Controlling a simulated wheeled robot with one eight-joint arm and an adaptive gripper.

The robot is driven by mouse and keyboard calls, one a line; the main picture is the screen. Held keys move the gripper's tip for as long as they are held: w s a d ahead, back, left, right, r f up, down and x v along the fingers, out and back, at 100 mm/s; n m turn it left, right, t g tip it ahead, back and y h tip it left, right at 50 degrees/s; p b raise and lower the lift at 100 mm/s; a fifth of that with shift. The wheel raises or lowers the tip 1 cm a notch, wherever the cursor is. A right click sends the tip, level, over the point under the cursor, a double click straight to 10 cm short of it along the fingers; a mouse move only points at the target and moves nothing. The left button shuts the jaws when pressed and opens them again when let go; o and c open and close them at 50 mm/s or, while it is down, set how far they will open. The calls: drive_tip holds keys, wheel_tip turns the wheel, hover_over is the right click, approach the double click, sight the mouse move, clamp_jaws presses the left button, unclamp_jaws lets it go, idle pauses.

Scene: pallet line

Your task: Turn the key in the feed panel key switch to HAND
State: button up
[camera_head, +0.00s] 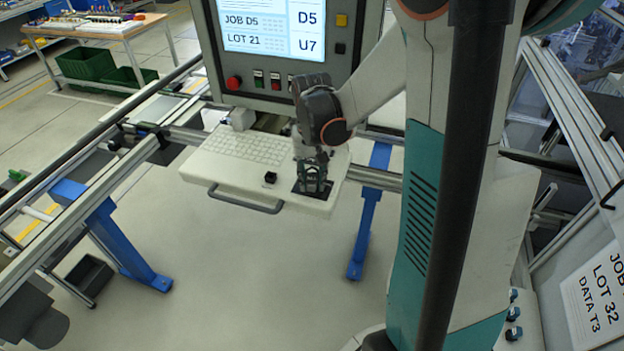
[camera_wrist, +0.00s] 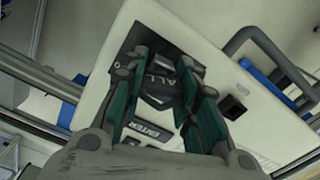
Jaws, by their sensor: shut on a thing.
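The grey control panel (camera_head: 352,50) stands at the back, with a screen and several buttons. A pale keyboard shelf (camera_head: 225,172) juts out below it. My gripper (camera_head: 312,188) points down at a black square plate (camera_head: 327,191) on the shelf's right part. In the wrist view the teal-sided fingers (camera_wrist: 165,88) are shut on a dark part (camera_wrist: 160,85) with pale lettering, at the black plate (camera_wrist: 132,52). The fingers hide much of the part, and I cannot read its switch position. A small black knob (camera_head: 270,177) sits apart on the shelf; it also shows in the wrist view (camera_wrist: 232,107).
A dark handle bar (camera_head: 245,204) runs along the shelf's front edge. Rails with blue legs (camera_head: 369,210) stand on both sides. A red button (camera_head: 234,82) is on the panel. The floor in front is clear. A framed side panel (camera_head: 590,290) is at the right.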

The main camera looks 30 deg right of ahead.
drive_tip(key=n+b, duration=0.1)
drive_tip(key=n, duration=0.4)
drive_tip(key=shift+n, duration=0.3)
drive_tip(key=o, duration=1.1)
drive_tip(key=o, duration=0.5)
drive_tip(key=shift+r, duration=0.15)
drive_tip(key=shift+r+p, duration=2.15)
drive_tip(key=shift+r, duration=1.25)
drive_tip(key=shift+a, duration=0.1)
